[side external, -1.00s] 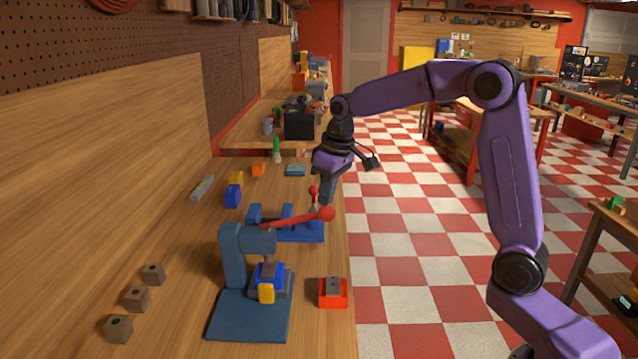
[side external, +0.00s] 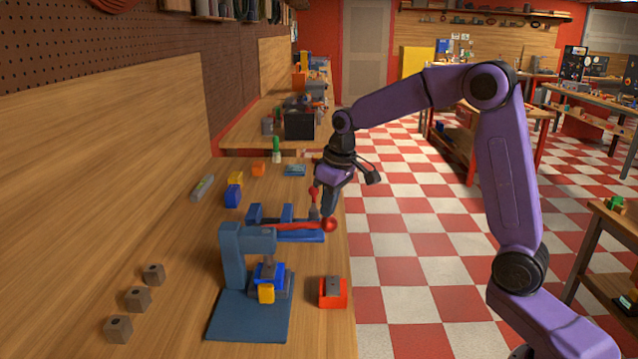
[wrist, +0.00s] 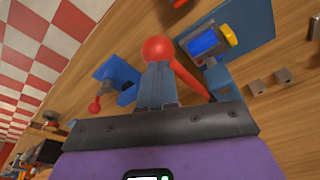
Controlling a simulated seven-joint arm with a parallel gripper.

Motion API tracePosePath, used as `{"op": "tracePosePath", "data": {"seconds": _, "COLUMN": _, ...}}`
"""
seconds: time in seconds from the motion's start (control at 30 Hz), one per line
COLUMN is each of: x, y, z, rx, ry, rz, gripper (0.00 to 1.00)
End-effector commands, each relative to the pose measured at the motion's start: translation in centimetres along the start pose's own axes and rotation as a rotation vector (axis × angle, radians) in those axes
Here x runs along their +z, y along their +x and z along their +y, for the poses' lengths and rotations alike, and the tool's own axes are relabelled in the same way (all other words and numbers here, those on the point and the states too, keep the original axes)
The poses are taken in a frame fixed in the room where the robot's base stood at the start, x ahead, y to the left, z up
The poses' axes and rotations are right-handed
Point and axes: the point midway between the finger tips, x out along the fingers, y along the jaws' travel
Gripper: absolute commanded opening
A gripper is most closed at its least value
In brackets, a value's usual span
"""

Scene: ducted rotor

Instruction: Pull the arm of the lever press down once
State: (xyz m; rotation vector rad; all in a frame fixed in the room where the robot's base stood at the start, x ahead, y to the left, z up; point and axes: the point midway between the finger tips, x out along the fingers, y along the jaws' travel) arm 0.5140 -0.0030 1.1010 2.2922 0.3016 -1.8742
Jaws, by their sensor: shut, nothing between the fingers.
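The lever press (side external: 232,262) is a blue frame on a flat blue base plate near the bench's front edge. Its red arm (side external: 300,227) points right, close to level, and ends in a red ball (side external: 329,225). A blue block with a yellow piece (side external: 267,293) sits under the press head. My gripper (side external: 328,211) is shut and empty, pointing down at the ball end of the arm. In the wrist view the fingertips (wrist: 157,68) lie against or just over the red ball (wrist: 158,49); exact contact is hard to tell.
A blue fixture with a small red-knobbed lever (side external: 314,191) stands just behind the press. A red box with a grey top (side external: 333,292) is to the right of the press. Several brown blocks with holes (side external: 137,299) lie at the left. The bench's right edge is close.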

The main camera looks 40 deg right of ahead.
Motion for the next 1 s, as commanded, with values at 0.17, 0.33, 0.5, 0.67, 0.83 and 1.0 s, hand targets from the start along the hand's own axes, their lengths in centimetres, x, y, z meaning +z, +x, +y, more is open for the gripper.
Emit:
{"op": "tracePosePath", "data": {"seconds": 0.17, "x": 0.3, "y": 1.1, "z": 0.0, "rx": -0.001, "ry": 0.0, "rz": -0.001, "gripper": 0.0}}
{"op": "tracePosePath", "data": {"seconds": 0.33, "x": 0.4, "y": 1.5, "z": 0.0, "rx": -0.001, "ry": 0.0, "rz": 0.0, "gripper": 0.0}}
{"op": "tracePosePath", "data": {"seconds": 0.5, "x": 0.4, "y": 1.5, "z": 0.0, "rx": -0.001, "ry": 0.0, "rz": 0.0, "gripper": 0.0}}
{"op": "tracePosePath", "data": {"seconds": 0.67, "x": 0.4, "y": 1.6, "z": 0.0, "rx": -0.001, "ry": -0.001, "rz": 0.0, "gripper": 0.0}}
{"op": "tracePosePath", "data": {"seconds": 0.83, "x": 0.6, "y": 2.4, "z": 0.0, "rx": -0.001, "ry": 0.0, "rz": -0.003, "gripper": 0.0}}
{"op": "tracePosePath", "data": {"seconds": 1.0, "x": 0.7, "y": 3.4, "z": -0.1, "rx": -0.001, "ry": 0.0, "rz": -0.002, "gripper": 0.0}}
